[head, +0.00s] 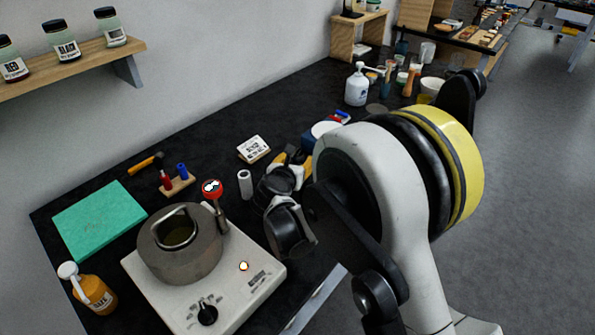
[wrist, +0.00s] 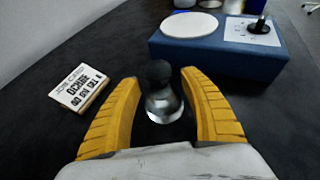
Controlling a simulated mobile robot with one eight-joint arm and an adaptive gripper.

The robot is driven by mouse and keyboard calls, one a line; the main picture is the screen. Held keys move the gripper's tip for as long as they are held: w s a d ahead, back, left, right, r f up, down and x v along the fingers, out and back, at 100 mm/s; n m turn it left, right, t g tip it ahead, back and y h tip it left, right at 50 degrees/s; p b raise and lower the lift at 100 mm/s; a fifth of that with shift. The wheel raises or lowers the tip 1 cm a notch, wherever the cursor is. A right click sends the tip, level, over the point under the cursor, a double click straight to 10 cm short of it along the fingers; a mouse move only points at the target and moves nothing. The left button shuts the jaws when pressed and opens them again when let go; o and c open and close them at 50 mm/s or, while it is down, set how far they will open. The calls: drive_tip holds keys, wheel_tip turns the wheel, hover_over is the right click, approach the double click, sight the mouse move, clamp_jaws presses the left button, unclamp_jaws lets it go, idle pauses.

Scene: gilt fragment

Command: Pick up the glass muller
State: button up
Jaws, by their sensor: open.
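The glass muller (wrist: 163,104) stands upright on the dark table in the wrist view. It has a dark round knob on top and a clear, shiny flared base. My gripper (wrist: 160,78) is open, with its two yellow fingers on either side of the muller. Gaps show between the muller and both fingers. In the head view, my gripper (head: 294,157) is low over the table, partly hidden by my arm. I cannot make out the muller there.
A blue box (wrist: 215,58) with a white disc stands just beyond the muller. A white label block (wrist: 79,90) lies to the left. In the head view, a hotplate (head: 262,265) bears a grey pot (head: 179,260). Bottles and cups, including a white bottle (head: 357,88), stand farther back.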

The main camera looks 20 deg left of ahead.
drive_tip(key=shift+w+f, duration=0.15)
drive_tip(key=shift+w, duration=0.15)
drive_tip(key=shift+s, duration=0.1)
clamp_jaws()
drive_tip(key=shift+r, duration=0.2)
